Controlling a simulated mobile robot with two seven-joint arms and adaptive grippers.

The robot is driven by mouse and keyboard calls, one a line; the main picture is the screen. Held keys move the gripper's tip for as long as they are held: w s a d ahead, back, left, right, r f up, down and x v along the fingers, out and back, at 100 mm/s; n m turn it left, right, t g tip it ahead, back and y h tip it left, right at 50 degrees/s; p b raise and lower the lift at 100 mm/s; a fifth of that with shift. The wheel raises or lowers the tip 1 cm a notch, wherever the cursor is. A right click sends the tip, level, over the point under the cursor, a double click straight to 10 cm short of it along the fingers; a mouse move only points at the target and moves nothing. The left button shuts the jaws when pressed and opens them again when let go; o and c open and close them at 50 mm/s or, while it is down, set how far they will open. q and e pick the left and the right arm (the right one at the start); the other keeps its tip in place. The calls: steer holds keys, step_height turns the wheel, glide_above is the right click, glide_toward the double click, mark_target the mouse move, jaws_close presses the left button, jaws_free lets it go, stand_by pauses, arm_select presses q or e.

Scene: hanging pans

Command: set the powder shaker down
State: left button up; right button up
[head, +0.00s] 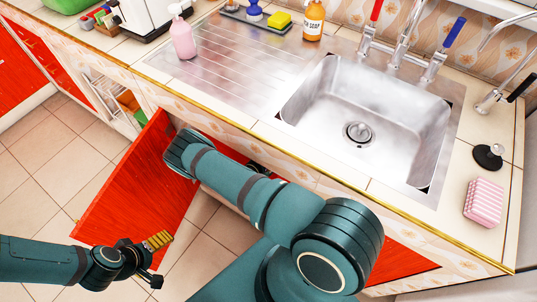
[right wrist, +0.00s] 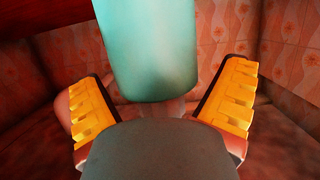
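In the right wrist view, a smooth teal cylinder (right wrist: 148,50), which looks like the powder shaker, stands out between the two yellow-padded fingers of my right gripper (right wrist: 160,88). The fingers are spread wide, with visible gaps to the cylinder on both sides. Its upper end runs out of the picture, and I cannot tell what it rests on. In the head view my right arm reaches into the open cabinet under the sink, and the fingers and shaker are hidden there. My left gripper (head: 162,258) is open and empty in front of the red cabinet door.
The open red cabinet door (head: 125,200) stands between my arms. The counter edge (head: 250,140) runs above my right arm. The sink (head: 365,125), pink soap bottle (head: 183,38), pink sponge (head: 484,202) and black stopper (head: 488,156) are on top. Patterned walls (right wrist: 285,45) enclose the right gripper.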

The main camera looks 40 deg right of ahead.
steer(key=shift+r, duration=0.2)
steer(key=p+v, duration=0.2)
steer(key=v, duration=1)
steer(key=s+a+r+n+y, duration=0.1)
steer(key=a+r+n+y, duration=0.2)
steer(key=a+n+y, duration=0.55)
steer(key=s+a+r+n+g+y, duration=0.2)
steer(key=s+a+r+n+y, duration=0.2)
steer(key=s+a+r+y, duration=0.3)
steer(key=a+r+y, duration=0.2)
steer(key=a+r, duration=0.1)
steer(key=r, duration=0.1)
steer(key=shift+s+n, duration=0.35)
steer(key=shift+s, duration=0.05)
